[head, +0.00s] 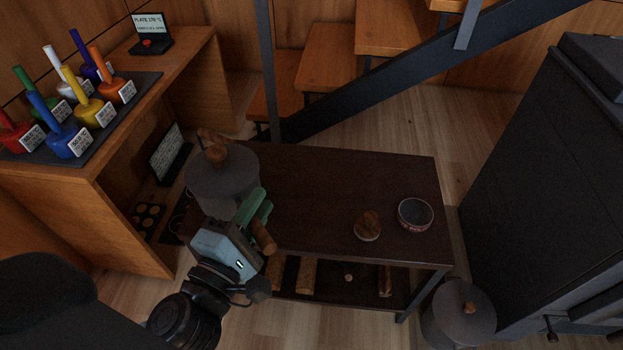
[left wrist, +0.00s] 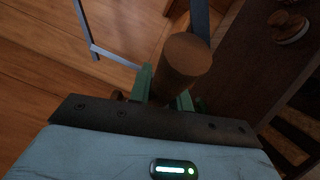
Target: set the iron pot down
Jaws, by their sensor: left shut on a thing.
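The iron pot (head: 215,190) is a dark grey round pot with a lid and a brown wooden knob. It is at the left end of the dark table (head: 320,190). I cannot tell whether its base touches the tabletop or hangs above it. My left gripper (head: 258,218) is shut on the pot's wooden handle (head: 264,238), its green fingers on either side. The left wrist view shows the handle (left wrist: 183,65) between the green fingers (left wrist: 165,95); the pot body is not seen there. My right gripper is not in view.
A second lidded pot (head: 455,318) is beside the dark stove (head: 550,190). A wooden desk (head: 110,160) holds coloured handled objects (head: 70,105).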

